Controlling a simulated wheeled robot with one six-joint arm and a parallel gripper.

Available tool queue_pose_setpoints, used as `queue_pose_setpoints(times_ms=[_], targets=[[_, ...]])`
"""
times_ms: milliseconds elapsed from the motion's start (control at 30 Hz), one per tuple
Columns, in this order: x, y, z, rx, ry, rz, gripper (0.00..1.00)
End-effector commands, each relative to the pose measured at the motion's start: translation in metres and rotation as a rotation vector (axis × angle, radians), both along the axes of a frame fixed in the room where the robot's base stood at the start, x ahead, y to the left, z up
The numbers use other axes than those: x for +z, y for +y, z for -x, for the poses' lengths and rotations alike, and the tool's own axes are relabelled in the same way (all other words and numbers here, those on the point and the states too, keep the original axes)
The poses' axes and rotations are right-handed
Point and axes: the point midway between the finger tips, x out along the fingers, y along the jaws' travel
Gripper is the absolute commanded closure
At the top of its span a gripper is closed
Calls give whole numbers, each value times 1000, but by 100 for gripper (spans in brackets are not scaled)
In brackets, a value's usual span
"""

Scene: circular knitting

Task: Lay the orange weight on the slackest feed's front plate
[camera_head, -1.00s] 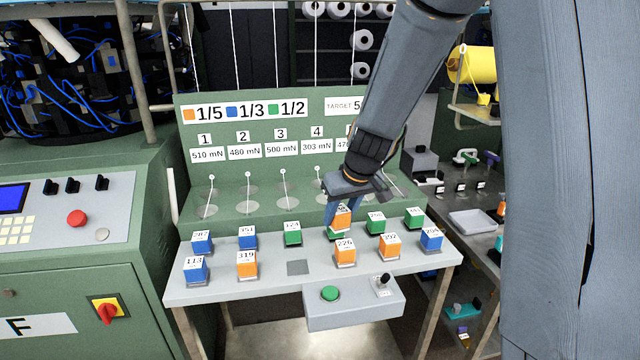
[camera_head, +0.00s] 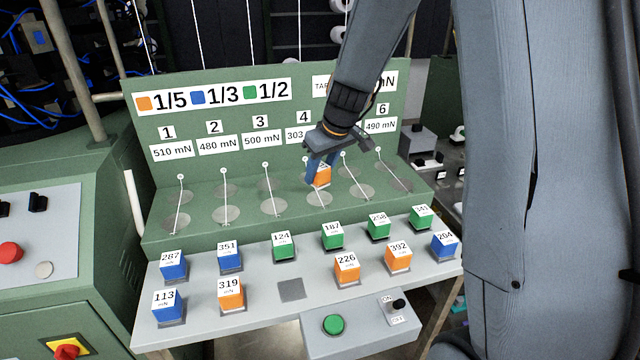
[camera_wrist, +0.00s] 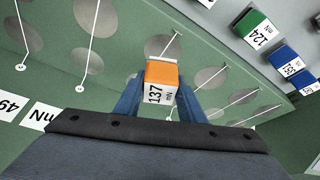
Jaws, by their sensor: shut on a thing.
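My gripper (camera_head: 318,178) is shut on the orange weight (camera_head: 322,175), a cube marked 137 mN in the wrist view (camera_wrist: 162,84). It holds the weight in front of the feed panel, just behind and above feed 4's front plate (camera_head: 319,200). That round grey plate also shows in the wrist view (camera_wrist: 157,47), beyond the cube. Feed 4's label (camera_head: 297,133) reads 303, the lowest legible value; my gripper covers the rest. Feeds 1, 2, 3 and 6 read 510, 480, 500 and 490 mN. Feed 5's label is hidden.
Several numbered blue, green and orange weights stand on the grey shelf (camera_head: 190,325) in front, with one empty square pad (camera_head: 290,289). A control box with a green button (camera_head: 333,324) hangs at the front. Thin threads with white ends rise over the neighbouring plates.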

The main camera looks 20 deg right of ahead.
Motion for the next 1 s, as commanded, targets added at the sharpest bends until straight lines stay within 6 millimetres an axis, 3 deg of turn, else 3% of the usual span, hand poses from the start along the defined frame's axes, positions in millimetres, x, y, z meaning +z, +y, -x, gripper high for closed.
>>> queue_pose_setpoints(times_ms=[367, 800, 833, 933, 1000], targets=[[-41, 0, 0, -2, 1, 0, 91], [-47, -1, 0, -2, -1, 1, 91], [-47, -1, 0, -2, 0, 0, 63], [-46, -1, 0, -2, 0, 0, 46], [-46, -1, 0, -2, 0, 0, 46]])
